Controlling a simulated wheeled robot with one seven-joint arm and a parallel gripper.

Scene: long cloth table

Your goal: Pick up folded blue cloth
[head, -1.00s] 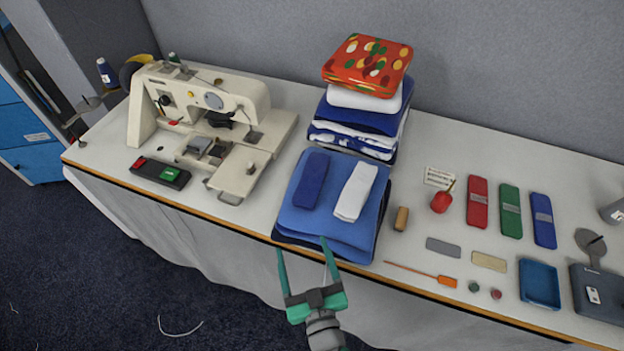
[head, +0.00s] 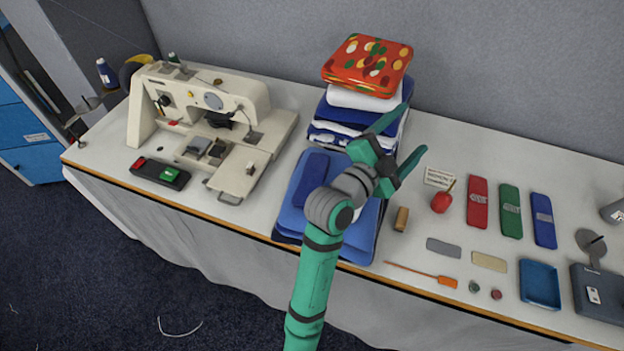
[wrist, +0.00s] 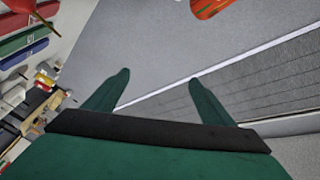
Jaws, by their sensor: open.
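A low stack of folded blue cloth (head: 288,218) lies near the table's front edge, with darker layers beneath. A small dark blue folded piece (head: 313,170) lies on its left half. My arm covers much of the stack's right half, including the spot where a white folded piece lay. My gripper (head: 413,130) is open and empty, above and beyond the stack, right of the taller cloth pile. Its fingers point up and to the right. The wrist view shows both fingers (wrist: 160,77) apart with nothing between them, and no blue stack.
A tall pile with a red patterned cloth (head: 367,62) on top stands behind. A sewing machine (head: 205,115) is at left. Red (head: 477,202), green (head: 510,210) and blue (head: 543,220) items, a red pincushion-like thing (head: 441,202) and small tools lie at right.

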